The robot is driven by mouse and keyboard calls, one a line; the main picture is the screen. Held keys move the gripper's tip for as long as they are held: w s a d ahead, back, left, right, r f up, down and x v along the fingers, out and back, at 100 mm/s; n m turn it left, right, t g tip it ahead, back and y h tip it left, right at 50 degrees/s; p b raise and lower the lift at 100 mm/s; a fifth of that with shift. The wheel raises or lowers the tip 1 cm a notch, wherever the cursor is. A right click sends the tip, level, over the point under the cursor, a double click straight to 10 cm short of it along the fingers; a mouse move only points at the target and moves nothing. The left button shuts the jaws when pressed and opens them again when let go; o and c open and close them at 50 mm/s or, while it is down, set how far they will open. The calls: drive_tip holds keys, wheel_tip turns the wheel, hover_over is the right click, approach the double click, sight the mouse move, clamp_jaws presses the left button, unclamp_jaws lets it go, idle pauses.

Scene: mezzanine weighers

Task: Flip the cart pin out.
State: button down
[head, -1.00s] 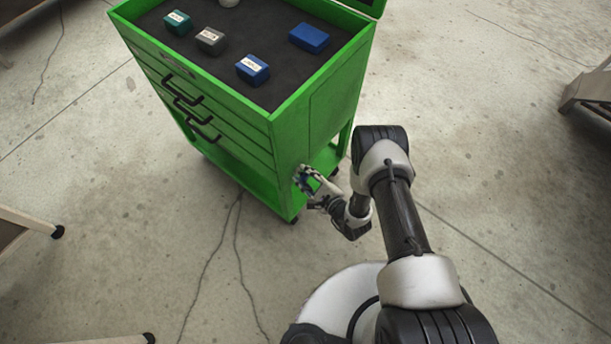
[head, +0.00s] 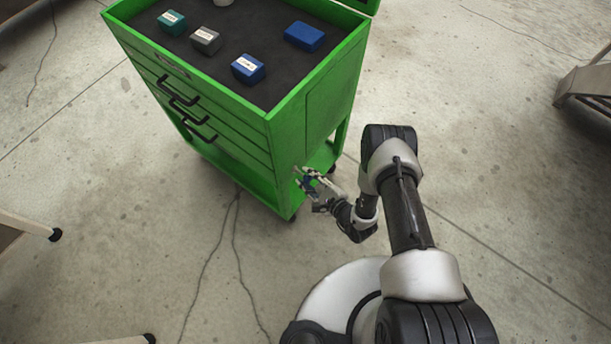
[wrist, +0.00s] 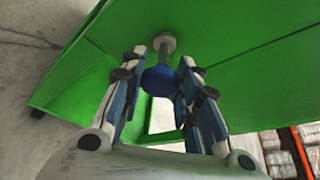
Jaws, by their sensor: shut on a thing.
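The green cart (head: 290,125) stands ahead of me, with its near right corner post closest to my arm. The cart pin shows in the wrist view as a blue round knob (wrist: 160,82) on a grey metal shaft (wrist: 165,44) that meets the green panel. My gripper (wrist: 170,75) is shut on the blue knob, one finger on each side of it. In the head view my gripper (head: 306,181) is low at the cart's near right post, and the pin is mostly hidden by the fingers there.
The cart's dark top tray holds a teal box (head: 171,22), a grey box (head: 205,40) and two blue boxes (head: 248,69). Black drawer handles (head: 188,104) stick out at its left front. Concrete floor is open around the cart. Shelving with boxes (wrist: 280,155) shows at the wrist view's lower right.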

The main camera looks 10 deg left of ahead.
drive_tip(key=shift+s+d+f, duration=0.1)
drive_tip(key=shift+d, duration=0.05)
drive_tip(key=c, duration=1.2)
unclamp_jaws()
drive_tip(key=v, duration=1.2)
